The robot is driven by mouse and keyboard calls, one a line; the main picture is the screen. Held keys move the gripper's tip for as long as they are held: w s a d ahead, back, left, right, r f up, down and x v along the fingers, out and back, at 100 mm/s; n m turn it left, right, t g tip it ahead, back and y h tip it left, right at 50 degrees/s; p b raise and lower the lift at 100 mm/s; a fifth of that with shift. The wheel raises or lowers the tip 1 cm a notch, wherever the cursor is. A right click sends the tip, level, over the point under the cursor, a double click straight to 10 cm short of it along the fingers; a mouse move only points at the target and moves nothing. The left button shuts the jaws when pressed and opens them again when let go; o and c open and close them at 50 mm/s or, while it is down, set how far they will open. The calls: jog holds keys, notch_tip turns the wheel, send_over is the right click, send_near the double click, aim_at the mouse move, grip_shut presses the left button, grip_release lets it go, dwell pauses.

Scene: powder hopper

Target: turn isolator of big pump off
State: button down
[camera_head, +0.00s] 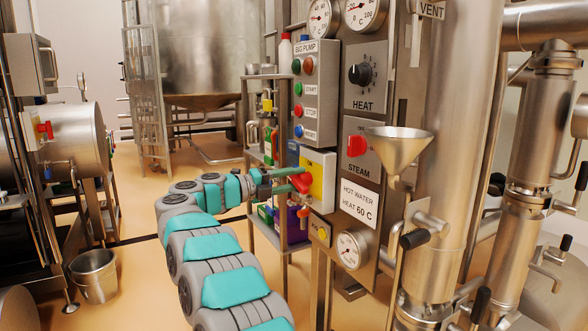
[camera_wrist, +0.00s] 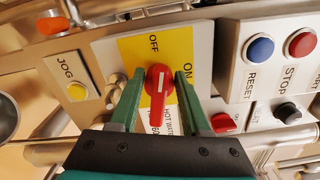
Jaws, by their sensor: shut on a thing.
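The big pump isolator is a red rotary knob (camera_head: 303,182) on a yellow plate (camera_head: 318,168) below the BIG PUMP button box (camera_head: 318,82). In the wrist view the knob (camera_wrist: 158,96) sits between the two green fingers of my gripper (camera_wrist: 159,82), which is shut on it. The yellow plate (camera_wrist: 128,52) shows OFF at the top and ON at the right. The knob's handle stands upright in this view, roughly toward OFF. In the head view my gripper (camera_head: 284,183) reaches the knob from the left, and its fingertips are partly hidden.
A red STEAM knob (camera_head: 357,146), a black HEAT knob (camera_head: 359,74) and a funnel (camera_head: 398,146) are to the right. A yellow JOG button (camera_wrist: 77,91) and a blue RESET button (camera_wrist: 259,49) flank the isolator. A bucket (camera_head: 94,276) stands on the floor at left.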

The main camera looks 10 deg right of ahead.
jog(key=shift+n+p, duration=1.2)
jog(key=shift+n, duration=0.2)
jog(key=shift+f, duration=0.15)
jog(key=c, duration=0.8)
grip_release()
jog(key=shift+o, duration=0.2)
jog(key=shift+a, duration=0.15)
jog(key=v, duration=0.7)
jog(key=shift+a, duration=0.25)
jog(key=shift+s, duration=0.1)
